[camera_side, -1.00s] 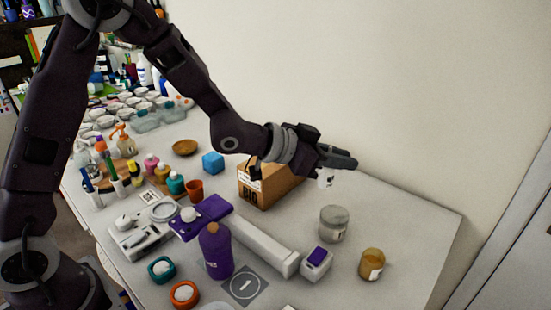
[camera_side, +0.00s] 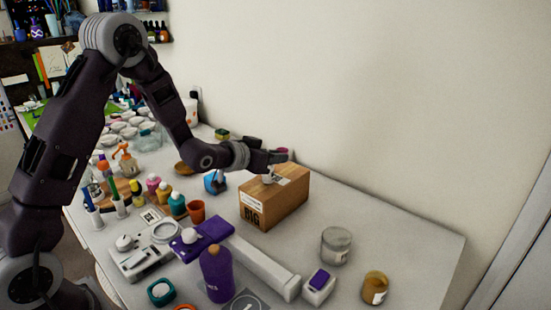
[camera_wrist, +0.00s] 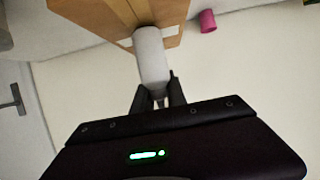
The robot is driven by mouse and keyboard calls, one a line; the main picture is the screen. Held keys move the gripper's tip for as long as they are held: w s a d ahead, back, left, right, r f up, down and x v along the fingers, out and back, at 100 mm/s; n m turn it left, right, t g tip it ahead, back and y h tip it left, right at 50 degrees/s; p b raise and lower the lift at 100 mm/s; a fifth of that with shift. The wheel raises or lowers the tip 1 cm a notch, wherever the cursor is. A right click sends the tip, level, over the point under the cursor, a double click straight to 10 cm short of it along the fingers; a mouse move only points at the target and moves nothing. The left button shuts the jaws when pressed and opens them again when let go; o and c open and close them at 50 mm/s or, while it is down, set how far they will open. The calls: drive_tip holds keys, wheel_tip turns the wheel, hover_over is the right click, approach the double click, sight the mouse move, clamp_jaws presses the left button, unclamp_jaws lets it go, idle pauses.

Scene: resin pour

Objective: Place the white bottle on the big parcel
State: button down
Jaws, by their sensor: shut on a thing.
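The big parcel (camera_side: 274,203) is a brown cardboard box marked "BIG" on the table, and its top also shows in the wrist view (camera_wrist: 110,12). My gripper (camera_side: 276,156) is above the parcel's top, near its back left part. In the wrist view my gripper (camera_wrist: 157,98) is shut on the white bottle (camera_wrist: 152,60), whose far end overlaps the parcel's top. In the side view the bottle (camera_side: 269,177) is small and partly hidden by my gripper. I cannot tell whether it touches the cardboard.
A grey-lidded jar (camera_side: 336,246) and an amber jar (camera_side: 374,288) stand right of the parcel. An orange cup (camera_side: 196,211), a blue block (camera_side: 214,183) and a purple bottle (camera_side: 216,274) are left and in front. A pink cup (camera_wrist: 207,21) is behind. The table's right side has free room.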

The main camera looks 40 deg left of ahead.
drive_tip(key=shift+f, duration=0.2)
drive_tip(key=c, duration=1.3)
unclamp_jaws()
drive_tip(key=shift+c, duration=0.2)
drive_tip(key=shift+r, duration=0.1)
drive_tip(key=shift+s+r, duration=0.15)
drive_tip(key=s+d+r+g, duration=0.1)
drive_tip(key=s+r, duration=0.2)
drive_tip(key=s, duration=0.4)
drive_tip(key=s+d+r+g+y, duration=0.1)
drive_tip(key=s+r+g, duration=0.15)
drive_tip(key=s, duration=0.55)
drive_tip(key=s+r+g, duration=0.1)
drive_tip(key=s+r, duration=0.3)
drive_tip(key=s, duration=0.3)
drive_tip(key=s+d+g, duration=0.1)
drive_tip(key=s+d, duration=0.1)
drive_tip(key=s, duration=0.6)
drive_tip(key=s+d+g+h, duration=0.1)
drive_tip(key=s+d+g, duration=0.1)
drive_tip(key=s, duration=0.7)
drive_tip(key=shift+d, duration=0.65)
drive_tip(key=shift+r+g, duration=0.1)
drive_tip(key=shift+g, duration=0.15)
